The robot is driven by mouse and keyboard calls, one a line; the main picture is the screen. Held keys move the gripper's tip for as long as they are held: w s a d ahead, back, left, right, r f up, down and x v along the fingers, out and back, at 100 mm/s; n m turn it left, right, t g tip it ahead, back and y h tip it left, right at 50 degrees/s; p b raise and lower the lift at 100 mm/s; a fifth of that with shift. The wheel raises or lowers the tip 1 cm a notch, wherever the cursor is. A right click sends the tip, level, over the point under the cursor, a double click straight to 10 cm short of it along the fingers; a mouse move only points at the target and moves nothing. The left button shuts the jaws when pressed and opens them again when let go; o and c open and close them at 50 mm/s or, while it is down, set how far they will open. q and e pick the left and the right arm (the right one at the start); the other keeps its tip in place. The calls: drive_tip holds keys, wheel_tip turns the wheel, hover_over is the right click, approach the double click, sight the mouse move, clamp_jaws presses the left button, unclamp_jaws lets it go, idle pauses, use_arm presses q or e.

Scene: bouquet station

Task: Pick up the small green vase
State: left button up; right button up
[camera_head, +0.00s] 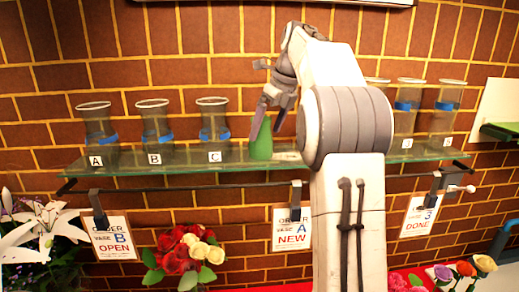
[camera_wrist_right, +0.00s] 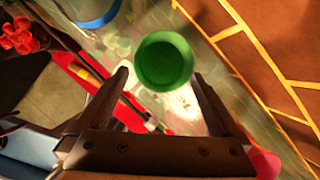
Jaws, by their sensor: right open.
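The small green vase (camera_head: 262,146) stands upright on the glass shelf (camera_head: 230,170), to the right of the glass vase labelled C. In the right wrist view the green vase (camera_wrist_right: 164,62) shows from above as a round green opening, just beyond the fingertips and roughly between their lines. My right gripper (camera_head: 270,118) is open with its fingers at the vase; one finger overlaps the vase's left edge in the head view. Whether a finger touches the vase is unclear. My left gripper is not in view.
Glass vases A (camera_head: 97,130), B (camera_head: 155,128) and C (camera_head: 213,126) stand left on the shelf. More glass vases (camera_head: 446,110) stand at right, partly behind my arm. A brick wall (camera_head: 220,40) is close behind. Order cards (camera_head: 292,230) and flowers (camera_head: 185,252) are below.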

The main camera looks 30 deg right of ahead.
sight(262, 142)
drive_tip(key=x, duration=0.5)
drive_tip(key=shift+f+p, duration=0.1)
drive_tip(key=shift+p, duration=0.25)
clamp_jaws()
